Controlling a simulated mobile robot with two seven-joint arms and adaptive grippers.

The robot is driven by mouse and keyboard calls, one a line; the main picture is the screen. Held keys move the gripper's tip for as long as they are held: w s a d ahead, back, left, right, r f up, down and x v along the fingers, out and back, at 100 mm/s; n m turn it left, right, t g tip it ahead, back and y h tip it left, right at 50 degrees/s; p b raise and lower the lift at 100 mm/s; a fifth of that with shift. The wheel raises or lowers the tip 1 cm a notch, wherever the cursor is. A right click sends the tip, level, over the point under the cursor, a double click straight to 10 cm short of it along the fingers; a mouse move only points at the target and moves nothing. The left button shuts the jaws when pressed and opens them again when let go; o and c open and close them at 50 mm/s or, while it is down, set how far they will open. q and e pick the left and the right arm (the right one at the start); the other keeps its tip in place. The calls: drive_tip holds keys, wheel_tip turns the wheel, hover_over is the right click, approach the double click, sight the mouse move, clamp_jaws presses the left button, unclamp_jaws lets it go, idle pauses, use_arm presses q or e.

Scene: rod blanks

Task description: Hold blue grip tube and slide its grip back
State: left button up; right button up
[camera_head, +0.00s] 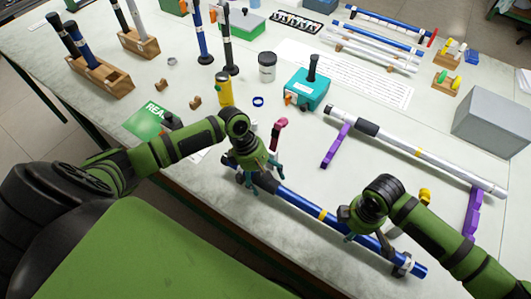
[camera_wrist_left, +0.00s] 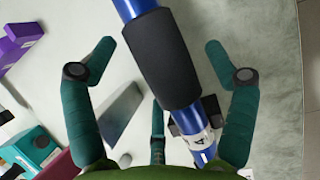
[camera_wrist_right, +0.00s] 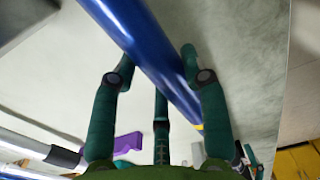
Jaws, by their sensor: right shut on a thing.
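The blue tube (camera_head: 300,204) lies along the front edge of the table, with a yellow band on its middle. Its black foam grip (camera_wrist_left: 165,60) shows in the left wrist view, near one tube end with a white printed label (camera_wrist_left: 200,140). My left gripper (camera_head: 262,176) is over the grip, with its fingers spread on both sides and gaps visible beside the foam. My right gripper (camera_head: 362,230) is shut on the tube farther right; in the right wrist view the blue shaft (camera_wrist_right: 150,55) passes between its fingers. The arms hide parts of the tube in the head view.
A silver tube (camera_head: 410,148) with a black grip rests on purple stands (camera_head: 336,146) behind. A grey box (camera_head: 492,118) stands at the right. A teal box (camera_head: 307,90), a yellow bottle (camera_head: 224,90) and a jar (camera_head: 267,67) stand behind my left gripper.

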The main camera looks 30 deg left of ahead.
use_arm(q)
drive_tip(key=v, duration=1.2)
use_arm(e)
drive_tip(key=o, duration=1.3)
drive_tip(key=shift+c, duration=0.2)
